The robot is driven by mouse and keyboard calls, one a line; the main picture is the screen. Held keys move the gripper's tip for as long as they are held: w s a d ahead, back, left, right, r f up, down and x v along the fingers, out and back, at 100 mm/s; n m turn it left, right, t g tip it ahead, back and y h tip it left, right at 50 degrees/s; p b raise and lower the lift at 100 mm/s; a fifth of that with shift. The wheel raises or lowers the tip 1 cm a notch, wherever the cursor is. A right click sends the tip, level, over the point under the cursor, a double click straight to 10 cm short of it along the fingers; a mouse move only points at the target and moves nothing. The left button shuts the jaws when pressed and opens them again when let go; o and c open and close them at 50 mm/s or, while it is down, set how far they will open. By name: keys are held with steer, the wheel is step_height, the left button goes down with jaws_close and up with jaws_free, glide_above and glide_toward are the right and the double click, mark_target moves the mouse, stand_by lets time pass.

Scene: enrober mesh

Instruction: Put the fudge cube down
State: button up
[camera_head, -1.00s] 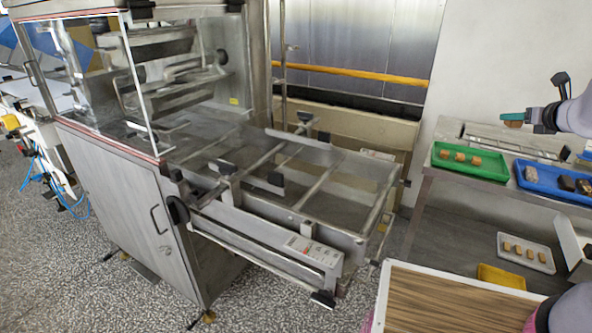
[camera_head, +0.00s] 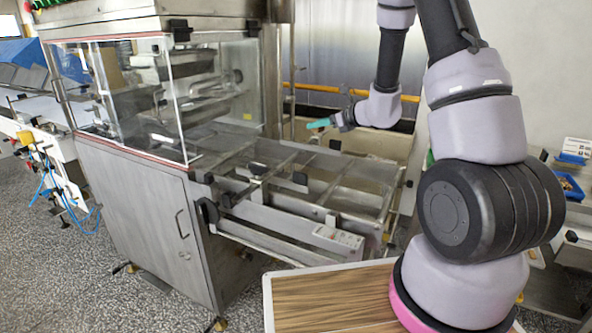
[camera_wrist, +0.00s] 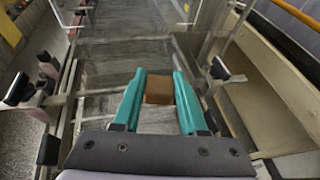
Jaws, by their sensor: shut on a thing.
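My gripper (camera_wrist: 159,92) has teal fingers and is shut on the fudge cube (camera_wrist: 159,90), a small brown block held between the fingertips in the wrist view. In the head view my gripper (camera_head: 318,124) is in the air above the far side of the enrober's mesh bed (camera_head: 300,165). The cube is too small or hidden to make out there. In the wrist view the mesh bed (camera_wrist: 110,75) lies below and beyond the cube, with a gap between them.
The enrober's clear-walled housing (camera_head: 125,95) stands at the left end of the bed. Crossbars and black knobs (camera_head: 257,168) stick up along the bed. A beige trough (camera_head: 375,150) runs behind it. A blue tray (camera_head: 570,187) shows at the right, partly behind my arm.

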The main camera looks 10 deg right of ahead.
steer(key=a+f+n+g+y, duration=0.2)
steer(key=a+f+n+g, duration=0.1)
steer(key=a, duration=0.2)
glide_above(305, 168)
steer(key=f, duration=0.4)
steer(key=shift+a+f, duration=0.2)
steer(key=shift+f, duration=0.1)
steer(key=shift+d+f, duration=0.15)
steer(key=shift+f, duration=2.3)
steer(key=o, duration=0.5)
steer(key=shift+f, duration=0.15)
steer(key=o, duration=0.5)
